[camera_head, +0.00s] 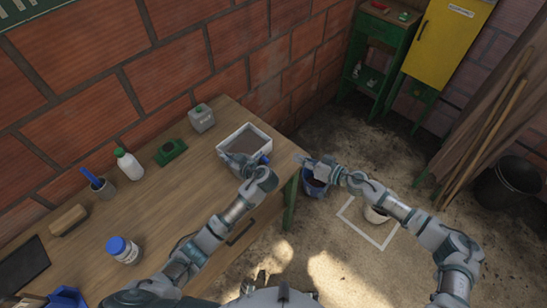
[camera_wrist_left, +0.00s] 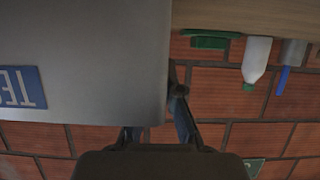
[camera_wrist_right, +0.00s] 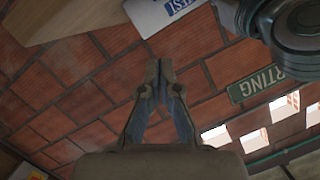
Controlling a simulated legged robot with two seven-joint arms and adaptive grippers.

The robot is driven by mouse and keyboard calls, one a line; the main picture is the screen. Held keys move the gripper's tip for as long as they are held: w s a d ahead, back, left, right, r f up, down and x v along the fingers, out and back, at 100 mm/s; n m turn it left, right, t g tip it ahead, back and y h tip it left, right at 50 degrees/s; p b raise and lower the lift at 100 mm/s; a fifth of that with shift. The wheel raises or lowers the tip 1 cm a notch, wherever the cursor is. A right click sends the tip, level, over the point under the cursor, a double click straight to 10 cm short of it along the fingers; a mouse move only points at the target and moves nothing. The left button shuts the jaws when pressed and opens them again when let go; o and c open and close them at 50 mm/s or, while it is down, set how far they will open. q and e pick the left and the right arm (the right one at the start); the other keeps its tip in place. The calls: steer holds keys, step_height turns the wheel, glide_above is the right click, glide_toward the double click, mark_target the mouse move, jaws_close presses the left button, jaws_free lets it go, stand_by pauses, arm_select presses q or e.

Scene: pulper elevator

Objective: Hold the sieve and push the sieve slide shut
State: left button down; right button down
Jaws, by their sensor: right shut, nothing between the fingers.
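The sieve (camera_head: 271,148) is a pale rectangular frame around a dark surface at the bench's right end. A grey panel with a blue label, seemingly its wall, fills much of the left wrist view (camera_wrist_left: 80,70). My left gripper (camera_head: 240,160) is at the sieve's near side. One finger shows beside the panel's edge and the other is mostly hidden behind it, so its grip is unclear. My right gripper (camera_head: 302,160) is shut and empty, just right of the sieve and apart from it. Its closed fingers show in the right wrist view (camera_wrist_right: 160,68). I cannot make out the slide.
The wooden bench (camera_head: 190,215) holds a grey box (camera_head: 201,118), a green block (camera_head: 171,152), a white bottle (camera_head: 129,165) and a blue-lidded jar (camera_head: 122,251). A blue bucket (camera_head: 316,186) stands below my right gripper. A brick wall (camera_head: 110,85) backs the bench.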

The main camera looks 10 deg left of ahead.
mark_target(265, 160)
arm_select(q)
steer(key=shift+d+f, duration=0.1)
steer(key=shift+f, duration=0.05)
arm_select(e)
steer(key=shift+m, duration=0.6)
steer(key=x, duration=0.9)
steer(key=shift+w+a+f, duration=0.1)
steer(key=shift+w+a, duration=0.05)
steer(key=shift+w, duration=0.15)
steer(key=shift+s+a+f, duration=0.25)
steer(key=shift+f, duration=0.3)
steer(key=shift+s+a+f, duration=0.25)
steer(key=shift+f, duration=0.25)
steer(key=shift+s+a+f, duration=0.2)
steer(key=shift+s+f, duration=0.15)
steer(key=shift+f, duration=0.3)
steer(key=s+a, duration=0.1)
steer(key=s, duration=0.1)
steer(key=s+a, duration=0.2)
steer(key=shift+r, duration=0.1)
steer(key=shift+s+a, duration=0.15)
steer(key=shift+s, duration=0.15)
